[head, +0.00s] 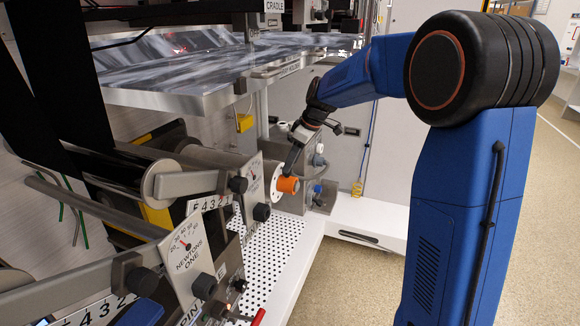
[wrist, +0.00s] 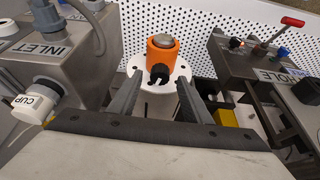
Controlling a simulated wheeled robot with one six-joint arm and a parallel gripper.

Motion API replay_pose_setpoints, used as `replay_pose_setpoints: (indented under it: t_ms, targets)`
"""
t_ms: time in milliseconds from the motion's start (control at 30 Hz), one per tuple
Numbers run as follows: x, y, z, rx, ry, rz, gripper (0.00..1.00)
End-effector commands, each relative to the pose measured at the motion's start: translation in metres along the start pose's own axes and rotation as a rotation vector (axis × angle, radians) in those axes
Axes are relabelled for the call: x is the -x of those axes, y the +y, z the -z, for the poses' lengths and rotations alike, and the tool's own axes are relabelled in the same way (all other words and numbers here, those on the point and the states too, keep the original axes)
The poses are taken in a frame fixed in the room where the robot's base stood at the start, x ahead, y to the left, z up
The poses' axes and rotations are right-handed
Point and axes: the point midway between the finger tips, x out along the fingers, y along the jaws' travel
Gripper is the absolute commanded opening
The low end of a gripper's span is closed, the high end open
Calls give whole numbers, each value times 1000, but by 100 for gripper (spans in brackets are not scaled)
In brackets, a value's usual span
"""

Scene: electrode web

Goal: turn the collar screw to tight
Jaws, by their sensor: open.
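The orange collar (wrist: 164,50) sits on a shaft with a grey metal end, in front of a round white flange (wrist: 136,66). Its black collar screw (wrist: 158,74) faces my gripper in the wrist view. My gripper (wrist: 160,82) is open, with one dark finger on each side of the screw's line. The fingertips look close to the screw; I cannot tell whether they touch it. In the head view the orange collar (head: 288,184) is at the end of the roller, and my gripper (head: 290,168) reaches down to it from above. There the screw is hidden.
A grey block marked INLET (wrist: 50,50) with a white CUP fitting (wrist: 36,104) stands left in the wrist view. A dark box with a red lever (wrist: 293,22) stands right. A perforated white tray (head: 270,262) lies below. Gauge plates (head: 186,255) stand at left in the head view.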

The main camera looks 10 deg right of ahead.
Motion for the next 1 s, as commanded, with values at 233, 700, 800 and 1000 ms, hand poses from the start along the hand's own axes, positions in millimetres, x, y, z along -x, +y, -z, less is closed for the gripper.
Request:
replay_pose_setpoints:
  t_ms: [233,700,800,1000]
  targets:
    - [-22,0,0,0,-1,1,44]
    - [-24,0,0,0,0,0,13]
    - [-24,0,0,0,0,0,3]
    - [-24,0,0,-12,0,-5,3]
